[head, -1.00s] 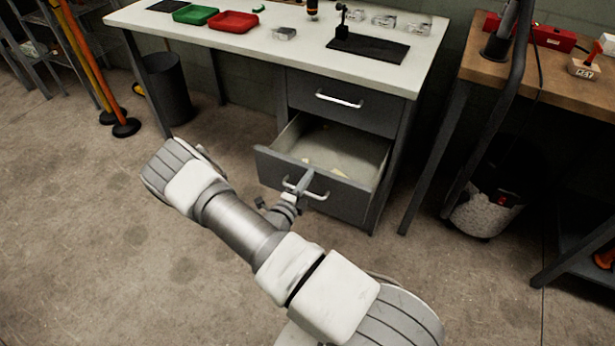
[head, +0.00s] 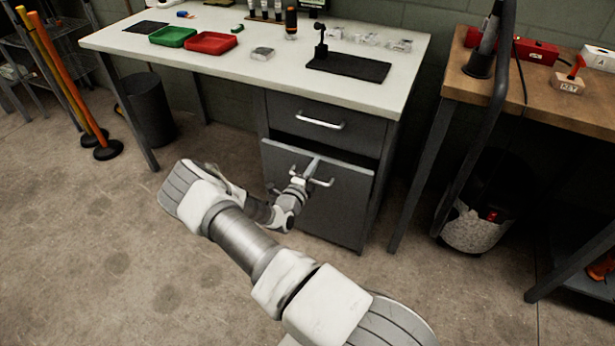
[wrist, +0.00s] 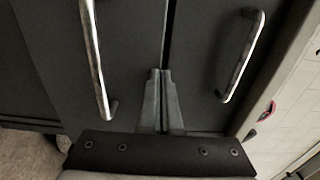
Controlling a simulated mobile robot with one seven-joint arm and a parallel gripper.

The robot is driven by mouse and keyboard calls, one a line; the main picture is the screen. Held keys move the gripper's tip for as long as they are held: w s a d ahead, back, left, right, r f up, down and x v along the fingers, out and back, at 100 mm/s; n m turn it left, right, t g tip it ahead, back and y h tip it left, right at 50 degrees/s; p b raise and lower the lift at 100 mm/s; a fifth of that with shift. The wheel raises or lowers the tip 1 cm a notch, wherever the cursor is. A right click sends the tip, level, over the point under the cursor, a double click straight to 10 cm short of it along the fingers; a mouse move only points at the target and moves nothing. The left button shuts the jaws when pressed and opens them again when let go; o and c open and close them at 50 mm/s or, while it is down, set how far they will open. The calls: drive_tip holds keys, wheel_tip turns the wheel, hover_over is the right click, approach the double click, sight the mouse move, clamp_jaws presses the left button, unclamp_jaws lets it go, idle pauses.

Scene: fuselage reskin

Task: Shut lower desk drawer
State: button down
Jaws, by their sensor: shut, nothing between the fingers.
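The lower desk drawer (head: 345,195) is a dark grey front under the desk. Contact is unclear.
The upper drawer (head: 305,115) is shut; its handle (wrist: 240,55) lies right of the fingers in the wrist view. The white desktop (head: 215,65) holds trays and small parts. A bin (head: 148,108) stands left, a wooden bench (head: 535,95) right. Floor in front is open.

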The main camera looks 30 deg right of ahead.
drive_tip(key=shift+x, duration=1.05)
